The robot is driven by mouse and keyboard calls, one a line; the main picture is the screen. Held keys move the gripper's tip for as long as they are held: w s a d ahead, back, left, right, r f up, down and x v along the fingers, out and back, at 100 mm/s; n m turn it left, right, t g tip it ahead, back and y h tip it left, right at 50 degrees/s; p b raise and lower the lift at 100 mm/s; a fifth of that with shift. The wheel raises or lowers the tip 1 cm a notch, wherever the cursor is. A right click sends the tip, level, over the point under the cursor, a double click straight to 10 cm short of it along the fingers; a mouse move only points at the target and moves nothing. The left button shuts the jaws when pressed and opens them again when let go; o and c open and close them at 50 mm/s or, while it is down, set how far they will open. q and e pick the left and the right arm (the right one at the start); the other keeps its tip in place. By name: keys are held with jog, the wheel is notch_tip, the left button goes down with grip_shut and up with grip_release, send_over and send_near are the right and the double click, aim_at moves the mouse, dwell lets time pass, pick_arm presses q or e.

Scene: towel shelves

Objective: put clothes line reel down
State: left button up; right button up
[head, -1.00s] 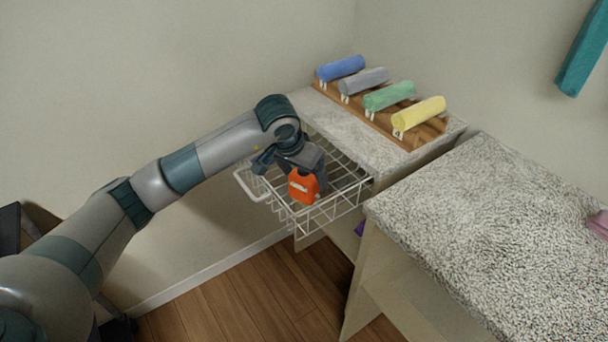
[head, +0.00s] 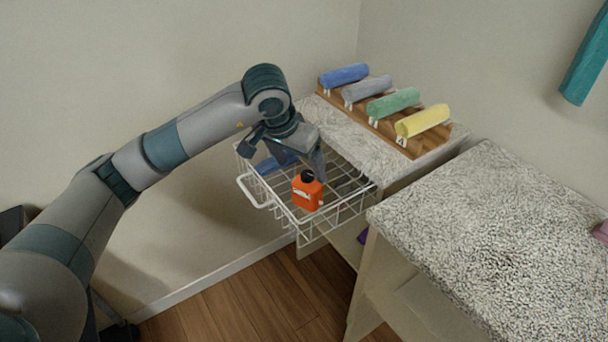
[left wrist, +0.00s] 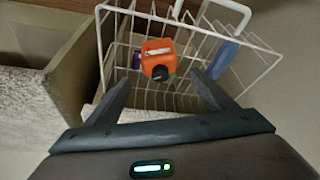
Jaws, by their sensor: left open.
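The clothes line reel is an orange, boxy thing (head: 308,194) with a black knob on top and a pale label. It stands in the white wire basket (head: 298,226), near its front side. It also shows in the left wrist view (left wrist: 158,56), beyond the fingertips. My left gripper (head: 296,160) is above and behind the reel in the head view. In the left wrist view its two fingers (left wrist: 165,85) are spread wide, with nothing between them. My right gripper is not in view.
A blue item (head: 275,163) lies in the basket. A speckled shelf top holds a wooden rack with blue, grey, green and yellow rolled towels (head: 422,121). A speckled counter (head: 490,230) stands at right. Wood floor (head: 240,305) lies open in front.

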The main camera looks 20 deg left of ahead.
pick_arm(q)
jog(key=shift+v, duration=1.7)
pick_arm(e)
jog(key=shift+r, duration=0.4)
